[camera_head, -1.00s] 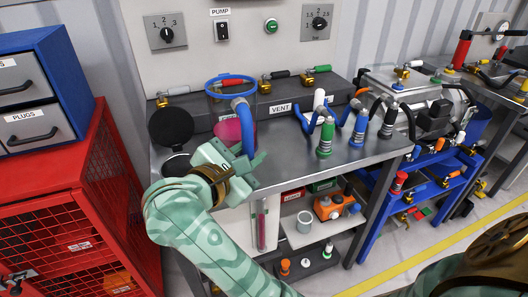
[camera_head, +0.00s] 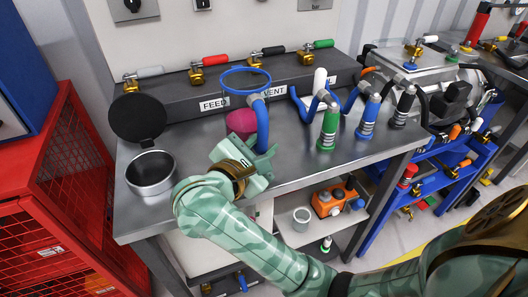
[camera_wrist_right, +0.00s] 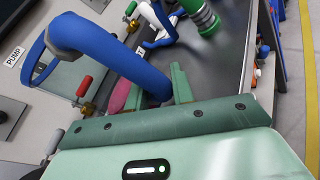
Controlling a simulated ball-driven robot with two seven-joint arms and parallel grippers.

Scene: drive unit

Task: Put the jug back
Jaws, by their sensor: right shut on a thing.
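The jug is clear, with a blue rim (camera_head: 246,82), a blue curved handle (camera_head: 262,128) and pink content (camera_head: 241,123) low inside. It is upright over the back of the steel bench, in front of the FEED and VENT block. I cannot tell whether its base touches the bench. My right gripper (camera_head: 262,160) is shut on the lower part of the handle, which also shows large in the right wrist view (camera_wrist_right: 110,55). The gripper hides part of the jug's lower side. My left gripper is not in view.
A round steel pot (camera_head: 151,185) with its black lid (camera_head: 138,119) raised stands at the left of the bench. Green (camera_head: 328,128), blue (camera_head: 367,118) and black (camera_head: 403,106) hose couplings stand to the right of the jug. A red cage cabinet (camera_head: 80,190) is at the left.

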